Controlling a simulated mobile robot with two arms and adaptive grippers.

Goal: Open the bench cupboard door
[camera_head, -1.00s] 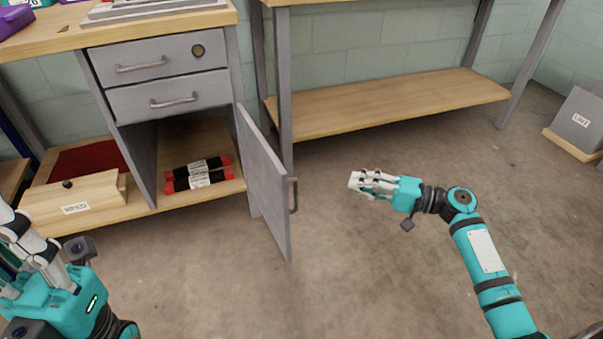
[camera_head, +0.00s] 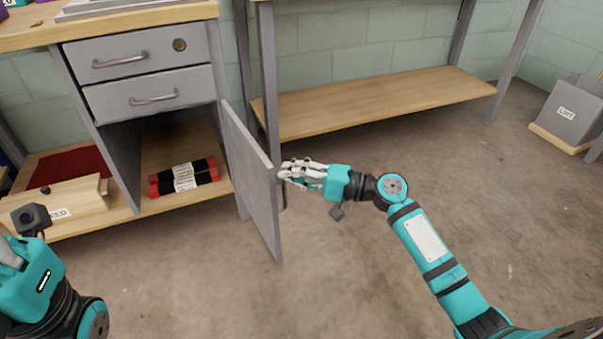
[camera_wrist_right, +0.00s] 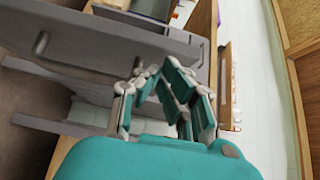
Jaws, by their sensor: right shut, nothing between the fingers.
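The bench cupboard door (camera_head: 250,180) is grey and stands swung out from the cupboard, with the inside in view. Its handle (camera_head: 284,197) is on the outer face, mostly hidden behind my right gripper (camera_head: 285,173). The right gripper is shut and empty, at the door's outer face near its free edge; I cannot tell whether it touches. In the right wrist view the shut fingers (camera_wrist_right: 150,75) are beside a grey panel that looks like the door (camera_wrist_right: 100,35). My left gripper (camera_head: 8,255) is at the left edge, its fingers mostly cut off by the frame.
Red-and-black rolls (camera_head: 184,177) lie inside the cupboard, below two closed drawers (camera_head: 150,92). A wooden box (camera_head: 65,207) stands on the lower shelf at left. Another bench's low shelf (camera_head: 380,104) is behind the door. A grey bin (camera_head: 575,112) stands at far right. The floor in front is clear.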

